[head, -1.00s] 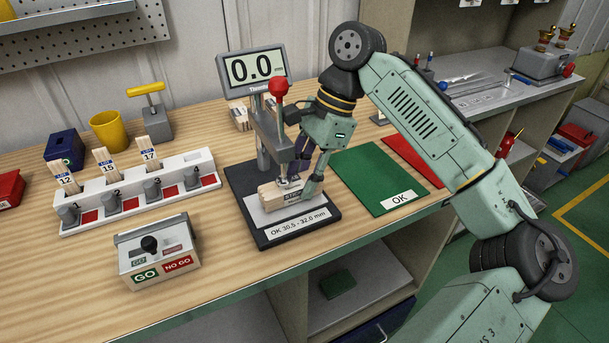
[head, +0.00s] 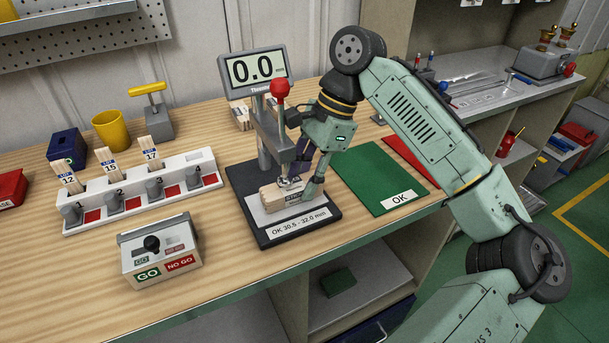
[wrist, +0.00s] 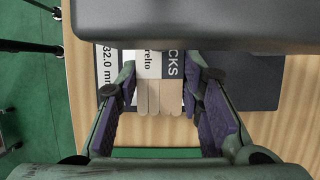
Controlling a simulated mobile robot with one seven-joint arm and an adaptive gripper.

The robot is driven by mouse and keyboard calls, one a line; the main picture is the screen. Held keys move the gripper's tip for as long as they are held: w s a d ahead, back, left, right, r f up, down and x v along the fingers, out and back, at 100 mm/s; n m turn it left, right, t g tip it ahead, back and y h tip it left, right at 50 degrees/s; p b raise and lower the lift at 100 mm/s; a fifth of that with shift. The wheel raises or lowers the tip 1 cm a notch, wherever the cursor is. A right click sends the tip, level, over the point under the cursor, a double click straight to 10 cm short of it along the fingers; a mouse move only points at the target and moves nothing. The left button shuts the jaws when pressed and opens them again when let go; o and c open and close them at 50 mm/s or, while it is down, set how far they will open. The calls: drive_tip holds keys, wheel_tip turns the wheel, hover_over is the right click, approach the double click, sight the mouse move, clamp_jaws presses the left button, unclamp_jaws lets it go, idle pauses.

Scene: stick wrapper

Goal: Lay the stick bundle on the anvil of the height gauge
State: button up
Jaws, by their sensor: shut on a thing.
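The stick bundle (head: 271,198), pale wooden sticks in a printed paper wrapper, lies flat at the anvil of the height gauge (head: 262,133), under its spindle. Whether it touches the anvil is hidden. My gripper (head: 303,186) reaches in from the right and is shut on the bundle. In the wrist view the fingers of my gripper (wrist: 170,82) flank the bundle, whose stick ends (wrist: 158,98) point toward the camera. The gauge display (head: 255,68) reads 0.0. A label on the dark base (head: 238,182) reads OK 30.5 - 32.0 mm.
A green OK mat (head: 375,180) lies right of the gauge, with a red mat (head: 408,157) beyond. A white rack (head: 132,197) with numbered sticks stands left. A GO / NO GO box (head: 160,252) is at front left. The gauge's red-knobbed lever (head: 279,89) rises close to my gripper.

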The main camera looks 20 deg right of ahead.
drive_tip(key=o, duration=1.3)
drive_tip(key=v, duration=1.2)
